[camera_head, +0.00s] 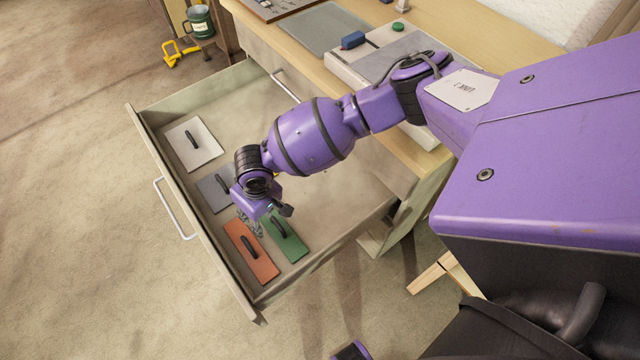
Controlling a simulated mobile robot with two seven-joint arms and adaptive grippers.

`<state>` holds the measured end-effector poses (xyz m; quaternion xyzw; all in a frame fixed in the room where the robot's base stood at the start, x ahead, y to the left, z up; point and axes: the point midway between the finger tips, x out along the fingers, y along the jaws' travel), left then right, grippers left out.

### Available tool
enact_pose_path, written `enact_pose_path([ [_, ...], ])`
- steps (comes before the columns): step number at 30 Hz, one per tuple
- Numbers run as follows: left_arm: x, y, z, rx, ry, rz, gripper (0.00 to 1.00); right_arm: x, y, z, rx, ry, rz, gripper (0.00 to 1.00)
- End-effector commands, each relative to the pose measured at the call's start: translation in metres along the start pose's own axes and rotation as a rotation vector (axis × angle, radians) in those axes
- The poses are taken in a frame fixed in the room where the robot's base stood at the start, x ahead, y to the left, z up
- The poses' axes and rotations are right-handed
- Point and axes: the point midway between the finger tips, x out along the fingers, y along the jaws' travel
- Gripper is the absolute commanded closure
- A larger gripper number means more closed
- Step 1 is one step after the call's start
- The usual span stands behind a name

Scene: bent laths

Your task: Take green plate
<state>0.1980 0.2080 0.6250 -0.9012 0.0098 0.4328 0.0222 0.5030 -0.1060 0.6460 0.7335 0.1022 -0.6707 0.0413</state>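The green plate (291,246) lies flat in the open drawer (188,230), near its front right corner. It has a dark bar handle on top. An orange plate (262,262) with a like handle lies close beside it on the left. My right gripper (256,222), on the purple arm from the right, points down at the upper ends of the green and orange plates and partly covers them. Its fingers are small and overlap the plates, so I cannot tell whether they are open or shut. My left gripper is not visible.
A grey plate (213,190) and a white plate (193,146) lie further back in the drawer. The drawer floor right of the plates is bare.

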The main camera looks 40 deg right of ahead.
Motion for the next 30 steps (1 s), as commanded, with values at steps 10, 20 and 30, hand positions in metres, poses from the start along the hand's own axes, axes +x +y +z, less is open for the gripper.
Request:
enact_pose_path([
  [10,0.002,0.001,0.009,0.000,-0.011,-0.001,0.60,0.024,0.037,0.020,0.173,-0.093,0.088,0.67],
  [20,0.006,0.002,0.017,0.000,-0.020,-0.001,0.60,0.069,0.040,0.020,0.170,-0.090,0.085,0.67],
  [30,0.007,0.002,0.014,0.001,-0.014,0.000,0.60,0.078,0.040,0.020,0.168,-0.087,0.084,0.67],
])
